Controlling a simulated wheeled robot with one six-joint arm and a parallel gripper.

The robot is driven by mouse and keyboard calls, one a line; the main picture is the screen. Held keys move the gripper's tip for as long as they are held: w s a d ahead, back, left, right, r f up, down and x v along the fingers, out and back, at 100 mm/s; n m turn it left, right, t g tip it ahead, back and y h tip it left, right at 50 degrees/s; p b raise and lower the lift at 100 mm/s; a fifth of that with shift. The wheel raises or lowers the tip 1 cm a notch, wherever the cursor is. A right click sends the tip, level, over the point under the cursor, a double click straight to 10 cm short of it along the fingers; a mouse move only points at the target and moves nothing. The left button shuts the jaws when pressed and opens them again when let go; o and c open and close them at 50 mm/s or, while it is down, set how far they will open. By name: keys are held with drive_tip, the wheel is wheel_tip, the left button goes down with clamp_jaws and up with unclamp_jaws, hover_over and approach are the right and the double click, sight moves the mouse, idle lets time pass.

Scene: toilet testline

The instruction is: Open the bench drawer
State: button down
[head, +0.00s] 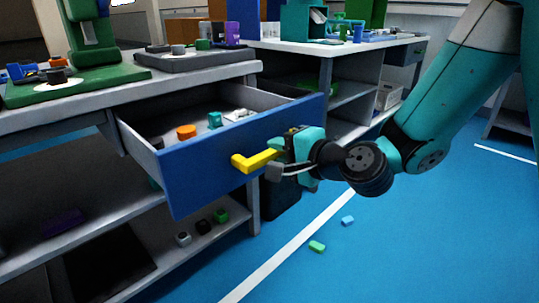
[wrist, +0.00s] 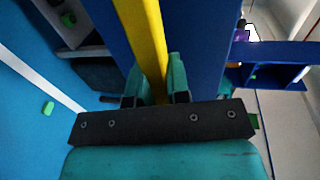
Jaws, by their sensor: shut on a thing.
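The bench drawer (head: 230,160) has a blue front and grey sides. In the head view it stands pulled well out from the bench (head: 190,82), with an orange part and several small parts inside. A yellow handle (head: 255,160) sits on the drawer's front. My gripper (head: 279,160) is shut on the right part of this handle. In the wrist view the yellow handle (wrist: 146,40) runs between the two teal fingers (wrist: 158,85), in front of the blue drawer front (wrist: 195,45). The grip contact itself is partly hidden by the fingers.
A green block (head: 317,246) and a blue block (head: 347,221) lie on the blue floor. A lower shelf (head: 180,250) with small blocks is under the drawer. A second bench (head: 340,45) stands behind. The floor at right front is mostly clear.

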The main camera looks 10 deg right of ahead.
drive_tip(key=shift+s+d, duration=0.3)
drive_tip(key=shift+s, duration=0.05)
drive_tip(key=c, duration=1.1)
unclamp_jaws()
drive_tip(key=shift+s+f+b, duration=0.1)
drive_tip(key=shift+s+b, duration=0.05)
drive_tip(key=shift+b, duration=0.65)
drive_tip(key=b+v, duration=0.7)
drive_tip(key=b, duration=0.2)
drive_tip(key=shift+d, duration=0.1)
